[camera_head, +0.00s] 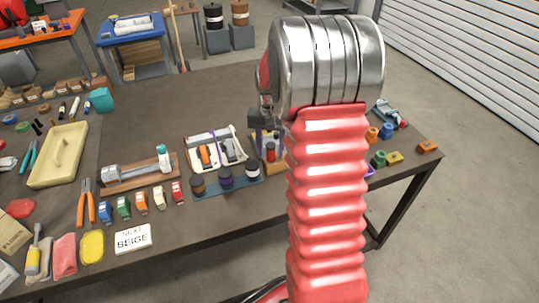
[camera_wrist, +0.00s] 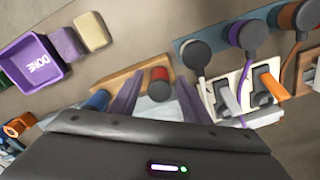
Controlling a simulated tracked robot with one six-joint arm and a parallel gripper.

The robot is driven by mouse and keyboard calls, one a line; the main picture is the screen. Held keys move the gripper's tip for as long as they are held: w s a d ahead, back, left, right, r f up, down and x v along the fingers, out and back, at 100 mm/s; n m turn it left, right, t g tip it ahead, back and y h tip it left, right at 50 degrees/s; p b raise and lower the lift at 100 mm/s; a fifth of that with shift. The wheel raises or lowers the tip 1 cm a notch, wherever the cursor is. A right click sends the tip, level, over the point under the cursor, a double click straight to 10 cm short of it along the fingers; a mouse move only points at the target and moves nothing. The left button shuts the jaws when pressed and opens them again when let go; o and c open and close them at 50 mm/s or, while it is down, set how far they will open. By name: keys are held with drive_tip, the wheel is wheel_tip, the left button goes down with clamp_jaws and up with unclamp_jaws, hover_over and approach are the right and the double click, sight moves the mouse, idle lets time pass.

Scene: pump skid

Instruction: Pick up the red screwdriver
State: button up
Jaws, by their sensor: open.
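The red screwdriver (camera_wrist: 159,76) stands in a light wooden holder (camera_wrist: 128,78) in the wrist view, seen nearly end-on. Its red handle has a dark middle, and the lower part is hidden. In the head view its red handle (camera_head: 270,154) shows just under my gripper (camera_head: 264,130), partly hidden by it. In the wrist view my gripper (camera_wrist: 157,97) is open, one finger on each side of the red handle in the picture. I cannot tell whether the fingers touch it. A blue handle (camera_wrist: 97,100) stands in the same holder, just left of the left finger.
A purple tray marked DONE (camera_wrist: 34,62) lies left in the wrist view, beside purple and beige blocks (camera_wrist: 92,31). A blue rack with dark-capped jars (camera_head: 227,184) and a white tray of tools (camera_head: 216,147) stand close by.

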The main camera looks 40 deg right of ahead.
drive_tip(key=shift+c, duration=0.3)
clamp_jaws()
idle(0.3)
drive_tip(key=shift+r, duration=0.15)
wheel_tip(320, 180, up, 10)
drive_tip(key=shift+f, duration=0.1)
idle(0.4)
drive_tip(key=shift+a, duration=0.1)
idle(0.5)
